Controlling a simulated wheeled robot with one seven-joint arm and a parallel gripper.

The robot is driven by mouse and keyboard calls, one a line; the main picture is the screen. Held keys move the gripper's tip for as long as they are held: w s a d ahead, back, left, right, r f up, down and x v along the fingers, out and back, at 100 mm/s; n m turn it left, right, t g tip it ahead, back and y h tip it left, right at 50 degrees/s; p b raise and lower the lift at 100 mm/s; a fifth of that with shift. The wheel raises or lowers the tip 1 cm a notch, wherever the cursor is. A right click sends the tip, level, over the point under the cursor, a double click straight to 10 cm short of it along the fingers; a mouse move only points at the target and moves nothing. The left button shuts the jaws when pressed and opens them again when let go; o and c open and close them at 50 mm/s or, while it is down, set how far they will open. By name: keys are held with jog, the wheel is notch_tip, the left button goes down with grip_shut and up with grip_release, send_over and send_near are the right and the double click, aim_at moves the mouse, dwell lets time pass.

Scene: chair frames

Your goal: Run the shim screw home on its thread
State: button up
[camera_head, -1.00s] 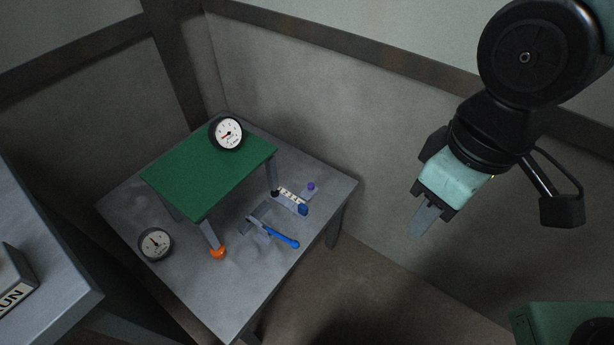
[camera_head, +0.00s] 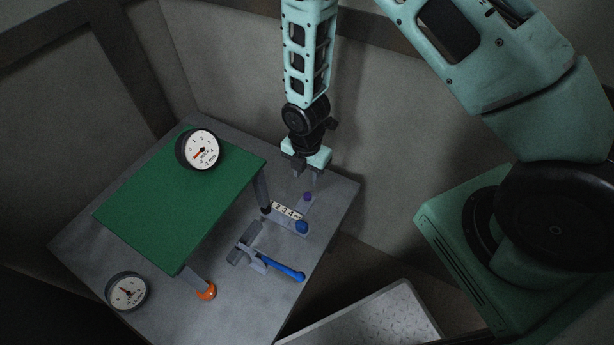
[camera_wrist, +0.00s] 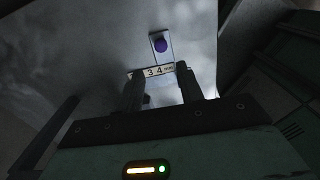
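My gripper (camera_head: 306,172) hangs fingers down above the far right part of the grey bench, beyond a small purple knob (camera_head: 307,197). In the wrist view its two fingers (camera_wrist: 160,88) stand apart with nothing seen between them. The purple knob also shows in the wrist view (camera_wrist: 160,46), on a pale strip beyond the fingertips. A numbered scale (camera_head: 284,210) and a blue knob (camera_head: 301,227) lie close to it. An orange foot (camera_head: 206,291) sits under a leg of the green-topped stand (camera_head: 180,200). I cannot tell which part is the shim screw.
A dial gauge (camera_head: 199,150) stands on the green top, and another (camera_head: 128,292) is at the bench's left. A blue-handled lever (camera_head: 284,268) lies in front of the scale. Walls close in behind the bench (camera_head: 240,315). A grey tray-like surface (camera_head: 375,318) is at the lower right.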

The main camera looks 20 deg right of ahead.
aim_at(307, 195)
jog(key=shift+d+f+b, duration=0.2)
jog(key=shift+f+b, duration=0.15)
jog(key=shift+f, duration=0.45)
notch_tip(307, 195, down, 8)
jog(key=b, duration=0.7)
jog(key=shift+f, duration=0.15)
jog(key=shift+r, duration=0.2)
grip_shut()
jog(key=n, duration=0.4)
jog(key=shift+n, duration=0.3)
jog(key=n, duration=0.4)
jog(key=shift+n, duration=0.3)
jog(key=n, duration=1.1)
jog(key=shift+n, duration=0.3)
jog(key=n, duration=0.4)
jog(key=shift+n, duration=0.4)
jog(key=n, duration=0.5)
jog(key=shift+n, duration=0.4)
jog(key=n, duration=0.6)
jog(key=shift+n, duration=2.9)
